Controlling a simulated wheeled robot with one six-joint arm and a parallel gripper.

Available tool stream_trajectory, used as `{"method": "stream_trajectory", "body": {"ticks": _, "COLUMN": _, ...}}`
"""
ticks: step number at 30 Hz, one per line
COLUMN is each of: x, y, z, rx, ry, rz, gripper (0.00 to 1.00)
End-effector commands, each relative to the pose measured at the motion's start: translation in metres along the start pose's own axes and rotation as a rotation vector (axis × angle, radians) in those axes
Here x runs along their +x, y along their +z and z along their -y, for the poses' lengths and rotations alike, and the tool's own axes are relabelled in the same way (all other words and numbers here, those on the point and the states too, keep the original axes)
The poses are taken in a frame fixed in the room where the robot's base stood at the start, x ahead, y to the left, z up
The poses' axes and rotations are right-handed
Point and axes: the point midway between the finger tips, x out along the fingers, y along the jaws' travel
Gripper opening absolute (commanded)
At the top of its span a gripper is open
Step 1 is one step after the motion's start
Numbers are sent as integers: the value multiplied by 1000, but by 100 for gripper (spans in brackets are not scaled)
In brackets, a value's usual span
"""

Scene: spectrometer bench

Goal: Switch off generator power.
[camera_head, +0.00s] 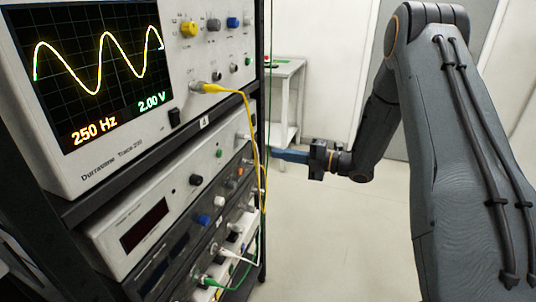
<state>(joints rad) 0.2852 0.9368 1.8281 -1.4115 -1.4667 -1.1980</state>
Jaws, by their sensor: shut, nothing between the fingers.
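An oscilloscope (110,165) at the top left of the rack shows a lit sine wave, "250 Hz" and "2.00 V". Below it is a white unit (170,215) with a dark display window (144,226), a black knob (196,180) and a green button (219,153). A darker unit with a blue knob (203,220) sits under that. I cannot tell which unit is the generator, nor make out its power switch. My gripper (276,155) has blue fingers, shut and empty. It points left toward the rack's right side; whether it touches anything is unclear.
A yellow cable (262,170) hangs from the oscilloscope down the rack's right side, near my fingertips in the picture. White and green cables (240,277) loop at the lower units. A small white table (288,68) stands behind. The floor to the right is clear.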

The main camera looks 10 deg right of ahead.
Motion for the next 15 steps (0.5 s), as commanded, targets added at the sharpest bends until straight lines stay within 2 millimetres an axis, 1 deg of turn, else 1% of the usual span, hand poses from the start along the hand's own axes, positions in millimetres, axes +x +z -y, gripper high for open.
{"method": "stream_trajectory", "body": {"ticks": 1, "x": -13, "y": 2, "z": 2, "rx": 0, "ry": 0, "rz": 4, "gripper": 0}}
{"method": "stream_trajectory", "body": {"ticks": 6, "x": -48, "y": 1, "z": 1, "rx": 0, "ry": 0, "rz": 3, "gripper": 0}}
{"method": "stream_trajectory", "body": {"ticks": 10, "x": -67, "y": 0, "z": 0, "rx": 1, "ry": 0, "rz": 1, "gripper": 0}}
{"method": "stream_trajectory", "body": {"ticks": 12, "x": -74, "y": 0, "z": -1, "rx": 1, "ry": 0, "rz": -1, "gripper": 0}}
{"method": "stream_trajectory", "body": {"ticks": 15, "x": -80, "y": -1, "z": -1, "rx": 1, "ry": 0, "rz": -2, "gripper": 0}}
